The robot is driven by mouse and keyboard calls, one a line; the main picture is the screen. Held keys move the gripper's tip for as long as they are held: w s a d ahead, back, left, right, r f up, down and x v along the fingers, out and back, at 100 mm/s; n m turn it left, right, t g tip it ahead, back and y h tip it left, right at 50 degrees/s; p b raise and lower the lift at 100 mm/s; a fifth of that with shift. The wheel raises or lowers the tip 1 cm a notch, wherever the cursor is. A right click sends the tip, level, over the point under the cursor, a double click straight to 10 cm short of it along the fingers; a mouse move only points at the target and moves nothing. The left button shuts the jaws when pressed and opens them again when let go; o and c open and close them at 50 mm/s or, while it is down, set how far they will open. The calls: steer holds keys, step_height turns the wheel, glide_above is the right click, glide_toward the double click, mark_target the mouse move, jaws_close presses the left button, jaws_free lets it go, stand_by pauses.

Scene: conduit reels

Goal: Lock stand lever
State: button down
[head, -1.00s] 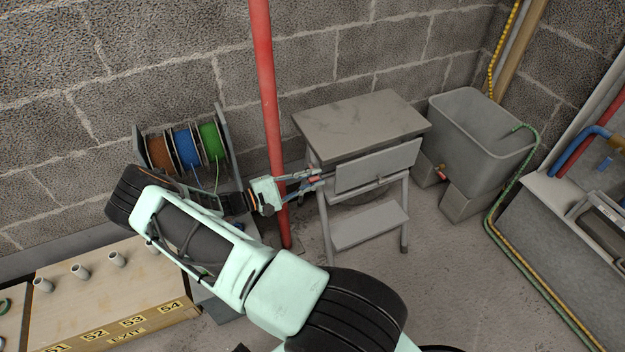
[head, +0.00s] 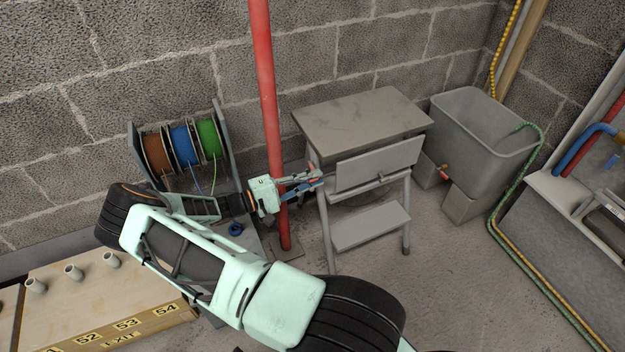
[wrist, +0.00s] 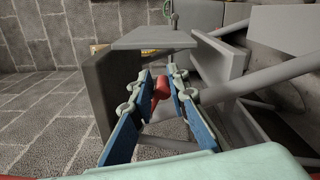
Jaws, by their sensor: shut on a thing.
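The grey stand (head: 362,120) stands against the wall, with a flat top, a hanging front panel (head: 372,166) and a low step (head: 370,226). Its lever shows as a short red grip (wrist: 160,87) in the wrist view, at the stand's left side. My gripper (head: 318,180) reaches in from the left, and its blue-padded fingers (wrist: 162,92) are shut on the red grip. The fingers hide much of the lever in the head view, so its full angle cannot be told.
A red vertical pipe (head: 267,110) stands just behind my wrist. A rack of cable reels (head: 186,148) is left of it. A grey tank (head: 475,130) stands right of the stand. A numbered wooden bench (head: 100,300) is at lower left. Open floor lies right of the step.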

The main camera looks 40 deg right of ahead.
steer(key=shift+w+f, duration=0.25)
steer(key=c, duration=1.9)
jaws_free()
steer(key=shift+c, duration=0.2)
steer(key=v, duration=1.2)
steer(key=shift+s+a, duration=0.1)
